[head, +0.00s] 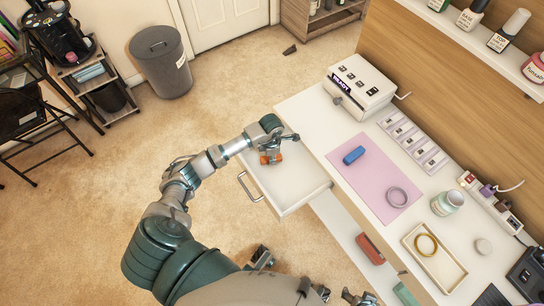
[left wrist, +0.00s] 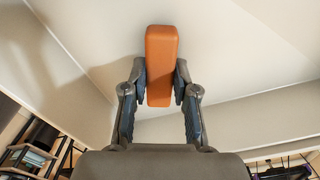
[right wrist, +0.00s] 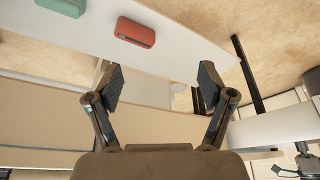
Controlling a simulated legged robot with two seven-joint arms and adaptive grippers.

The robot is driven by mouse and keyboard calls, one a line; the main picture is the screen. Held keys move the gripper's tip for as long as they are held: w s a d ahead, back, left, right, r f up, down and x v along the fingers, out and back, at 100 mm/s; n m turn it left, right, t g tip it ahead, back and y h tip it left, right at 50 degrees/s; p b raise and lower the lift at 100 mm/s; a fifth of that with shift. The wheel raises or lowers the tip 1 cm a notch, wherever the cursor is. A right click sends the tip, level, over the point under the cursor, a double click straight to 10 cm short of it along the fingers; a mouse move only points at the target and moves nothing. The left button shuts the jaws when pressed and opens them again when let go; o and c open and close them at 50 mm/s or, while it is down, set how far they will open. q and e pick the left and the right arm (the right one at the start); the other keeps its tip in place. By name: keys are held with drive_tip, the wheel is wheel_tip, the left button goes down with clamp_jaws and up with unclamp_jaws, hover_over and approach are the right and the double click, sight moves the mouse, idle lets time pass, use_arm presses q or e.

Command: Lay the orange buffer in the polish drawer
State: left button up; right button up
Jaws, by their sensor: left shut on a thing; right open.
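The orange buffer (head: 271,159) is a small block held in my left gripper (head: 275,150). In the left wrist view the buffer (left wrist: 161,65) sits between the two finger pads, with the fingers shut on it. The open white drawer (head: 290,196) sticks out from the desk's left side, and the buffer shows over its back part in the head view. The drawer's pale inside (left wrist: 230,50) lies behind the buffer in the left wrist view; I cannot tell whether they touch. My right gripper (right wrist: 160,95) is open and empty in the right wrist view.
A white tray (head: 420,265) with a yellow ring lies nearer. A red-brown block (head: 370,249) lies on a lower shelf (head: 335,220). The drawer's handle (head: 249,187) faces left.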

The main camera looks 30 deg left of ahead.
use_arm(q)
drive_tip(key=shift+f, duration=0.2)
drive_tip(key=shift+a, duration=0.45)
drive_tip(key=o, duration=0.8)
drive_tip(key=shift+f, duration=0.1)
drive_tip(key=shift+d, duration=0.25)
drive_tip(key=shift+r, duration=0.4)
wheel_tip(320, 180, up, 5)
drive_tip(key=shift+w+a+p, duration=0.1)
drive_tip(key=shift+p, duration=0.55)
wheel_tip(320, 180, up, 6)
drive_tip(key=shift+r+p, duration=0.25)
drive_tip(key=shift+p, duration=0.25)
use_arm(e)
drive_tip(key=shift+g, duration=0.8)
drive_tip(key=f, duration=0.1)
drive_tip(key=s+f, duration=0.2)
drive_tip(key=f, duration=0.1)
drive_tip(key=shift+d, duration=0.15)
